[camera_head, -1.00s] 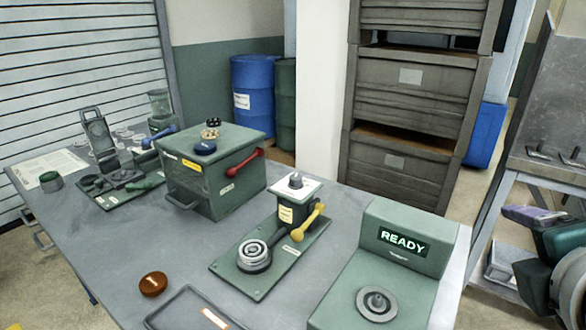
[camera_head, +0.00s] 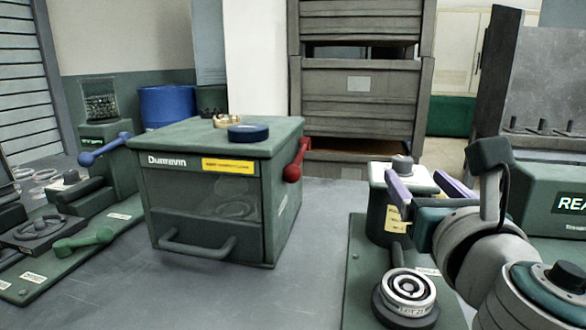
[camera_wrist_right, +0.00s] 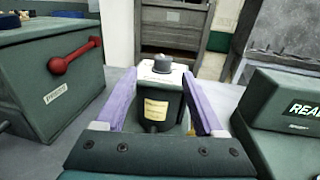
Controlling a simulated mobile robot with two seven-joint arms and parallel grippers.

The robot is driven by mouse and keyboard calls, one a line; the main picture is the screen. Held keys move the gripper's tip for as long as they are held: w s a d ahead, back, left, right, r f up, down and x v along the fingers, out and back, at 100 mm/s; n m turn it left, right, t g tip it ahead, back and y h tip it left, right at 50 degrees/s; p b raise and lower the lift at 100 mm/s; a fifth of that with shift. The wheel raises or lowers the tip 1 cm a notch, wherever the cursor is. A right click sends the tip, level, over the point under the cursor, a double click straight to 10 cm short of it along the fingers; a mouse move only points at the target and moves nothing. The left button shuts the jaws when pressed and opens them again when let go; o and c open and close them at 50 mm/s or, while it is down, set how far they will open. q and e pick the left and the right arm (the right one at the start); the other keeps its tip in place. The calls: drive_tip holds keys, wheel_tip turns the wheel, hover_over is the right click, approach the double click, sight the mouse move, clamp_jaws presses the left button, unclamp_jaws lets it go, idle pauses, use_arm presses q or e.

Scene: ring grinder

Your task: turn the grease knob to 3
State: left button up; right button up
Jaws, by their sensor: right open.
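The grease knob appears to be the small grey knob (camera_head: 402,162) on the white top plate of a dark green post (camera_head: 376,208). In the right wrist view the knob (camera_wrist_right: 163,63) stands upright near the middle, above a pale yellow label (camera_wrist_right: 155,109). Its scale and setting are too small to read. My right gripper (camera_head: 416,176) is open, its two purple fingers pointing toward the post. In the wrist view the fingers (camera_wrist_right: 160,77) lie to either side of the post, with the knob beyond them. My left gripper is out of view.
A green box (camera_head: 205,190) with a red lever (camera_head: 297,160) stands left of the post. A bearing stack (camera_head: 408,288) sits on the base plate in front. A READY display unit (camera_head: 545,200) stands at right. Grey table between is clear.

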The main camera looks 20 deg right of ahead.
sight(403, 158)
drive_tip(key=x, duration=0.5)
drive_tip(key=b+x, duration=0.1)
drive_tip(key=x, duration=0.2)
drive_tip(key=shift+d, duration=0.4)
drive_tip(key=shift+w+d+r, duration=0.1)
drive_tip(key=shift+w+d, duration=0.1)
drive_tip(key=shift+w, duration=0.4)
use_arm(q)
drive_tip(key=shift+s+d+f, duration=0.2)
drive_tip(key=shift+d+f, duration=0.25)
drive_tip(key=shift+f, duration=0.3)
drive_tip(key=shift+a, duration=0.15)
use_arm(e)
clamp_jaws()
